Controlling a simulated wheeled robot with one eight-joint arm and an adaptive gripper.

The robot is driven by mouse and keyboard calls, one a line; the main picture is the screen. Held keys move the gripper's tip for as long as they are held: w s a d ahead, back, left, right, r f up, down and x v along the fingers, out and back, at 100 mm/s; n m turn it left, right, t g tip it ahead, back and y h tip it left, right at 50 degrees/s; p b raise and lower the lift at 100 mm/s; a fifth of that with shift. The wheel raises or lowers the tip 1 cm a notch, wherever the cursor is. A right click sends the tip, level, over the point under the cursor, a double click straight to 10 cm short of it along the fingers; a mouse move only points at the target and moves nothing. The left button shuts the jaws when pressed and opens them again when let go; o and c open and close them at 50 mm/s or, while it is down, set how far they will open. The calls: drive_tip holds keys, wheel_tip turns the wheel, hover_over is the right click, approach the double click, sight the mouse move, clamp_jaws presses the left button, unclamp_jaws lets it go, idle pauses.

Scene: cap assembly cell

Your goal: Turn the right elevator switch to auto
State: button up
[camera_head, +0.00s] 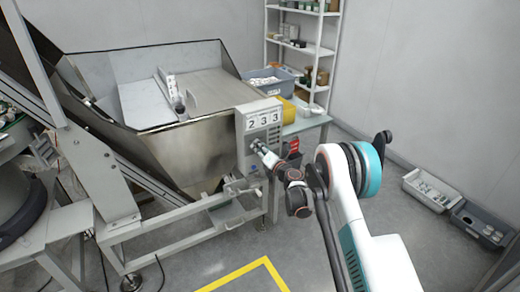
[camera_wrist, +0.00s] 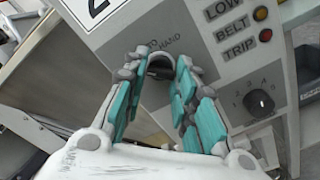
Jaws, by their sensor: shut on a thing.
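The elevator control box (camera_head: 243,128) is a grey panel marked "2 3 3" on the front of the steel hopper. In the wrist view its face (camera_wrist: 205,35) fills the upper right. My gripper (camera_head: 257,146) reaches the lower part of this panel. In the wrist view the teal-padded fingers of my gripper (camera_wrist: 161,65) are closed around a dark switch knob (camera_wrist: 160,73). Lettering by the knob is partly hidden; "HAND" seems readable. The fingers cover much of the knob, so I cannot tell where it points.
A second black knob (camera_wrist: 259,103) with a numbered scale sits right of my fingers, below lamps (camera_wrist: 262,13) labelled LOW, BELT and TRIP. The steel hopper (camera_head: 175,150) stands left. A shelf (camera_head: 300,40) and grey bins (camera_head: 430,190) stand farther right. Floor is open in front.

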drive_tip(key=shift+m, duration=4.2)
drive_tip(key=o, duration=1.1)
drive_tip(key=shift+c, duration=0.2)
drive_tip(key=v, duration=1.2)
